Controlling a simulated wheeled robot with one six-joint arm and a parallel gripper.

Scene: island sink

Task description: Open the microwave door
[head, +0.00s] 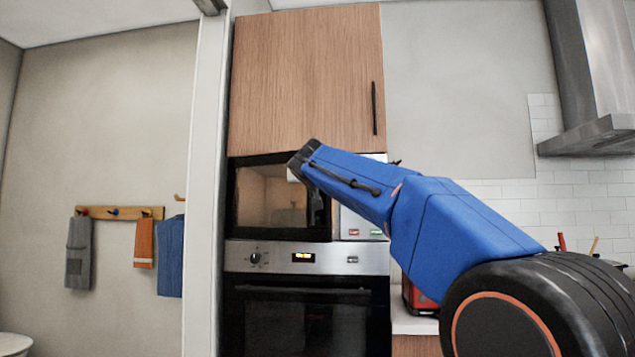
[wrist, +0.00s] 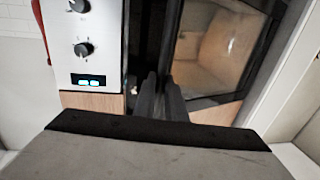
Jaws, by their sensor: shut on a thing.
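The microwave (head: 265,205) is built in above the oven, with a black-framed glass door and a pale control panel at its right. My blue arm crosses in front of its upper right part in the head view and hides the handle and my fingertips. In the wrist view, my gripper (wrist: 162,92) has its two dark fingers close together, shut on the dark door handle, whose grip is mostly hidden. The glass door (wrist: 215,50) is right of the fingers and the control panel (wrist: 85,60) left. A dark band lies between; I cannot tell whether the door is ajar.
The oven (head: 305,310) is directly below the microwave. A wooden cabinet (head: 305,80) with a black handle is above. A white wall edge (head: 207,190) stands close on the left. A red appliance (head: 418,300) sits on the counter at right, partly behind my arm.

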